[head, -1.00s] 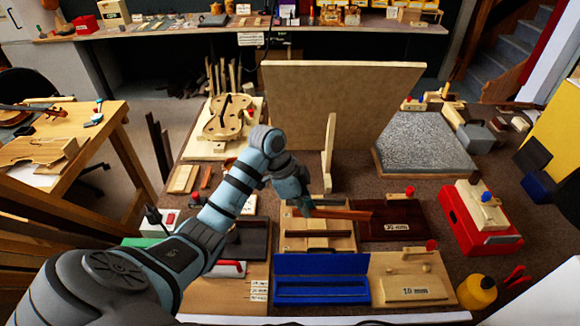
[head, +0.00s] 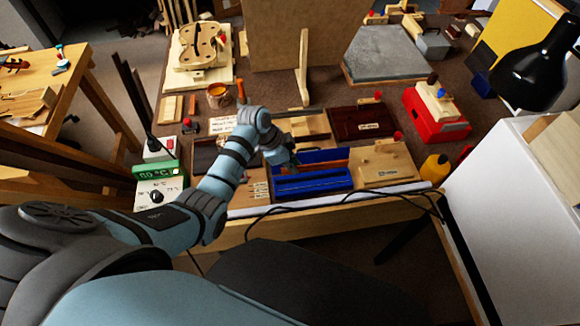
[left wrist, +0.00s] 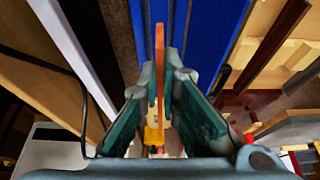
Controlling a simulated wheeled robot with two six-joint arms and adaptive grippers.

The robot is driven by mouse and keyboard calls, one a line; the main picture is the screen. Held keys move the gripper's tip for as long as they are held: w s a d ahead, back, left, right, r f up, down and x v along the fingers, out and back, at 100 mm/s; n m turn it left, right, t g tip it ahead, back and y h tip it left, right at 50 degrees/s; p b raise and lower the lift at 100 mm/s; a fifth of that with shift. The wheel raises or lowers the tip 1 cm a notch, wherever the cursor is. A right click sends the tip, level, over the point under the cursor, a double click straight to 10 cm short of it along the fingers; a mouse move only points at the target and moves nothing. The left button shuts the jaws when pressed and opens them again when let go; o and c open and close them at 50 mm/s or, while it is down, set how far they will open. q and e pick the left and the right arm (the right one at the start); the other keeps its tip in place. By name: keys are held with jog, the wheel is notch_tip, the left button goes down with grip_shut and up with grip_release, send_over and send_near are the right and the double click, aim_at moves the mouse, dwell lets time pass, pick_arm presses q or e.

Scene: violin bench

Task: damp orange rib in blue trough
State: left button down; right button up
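The blue trough (head: 312,187) sits near the front edge of the bench, and its blue walls fill the upper middle of the left wrist view (left wrist: 207,35). My left gripper (head: 290,163) is at the trough's back left part, low over it. It is shut on the orange rib (left wrist: 160,60), a thin strip standing on edge between the fingertips. In the left wrist view the rib lines up along the trough. I cannot tell how deep it sits in the trough. My right gripper is not in view.
A light wooden block fixture (head: 385,165) stands right of the trough. A dark red board (head: 360,122) and a red box (head: 437,115) lie behind. A green display box (head: 158,170) stands at the left. Black cables (head: 375,197) run along the front edge.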

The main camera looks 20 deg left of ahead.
pick_arm(q)
notch_tip(320, 180, down, 7)
jog(key=b, duration=0.5)
jog(key=shift+s+b, duration=0.1)
jog(key=shift+b, duration=0.2)
jog(key=shift+f, duration=0.35)
jog(key=shift+r, duration=0.1)
jog(key=c, duration=1.7)
grip_release()
jog(key=v, duration=1.2)
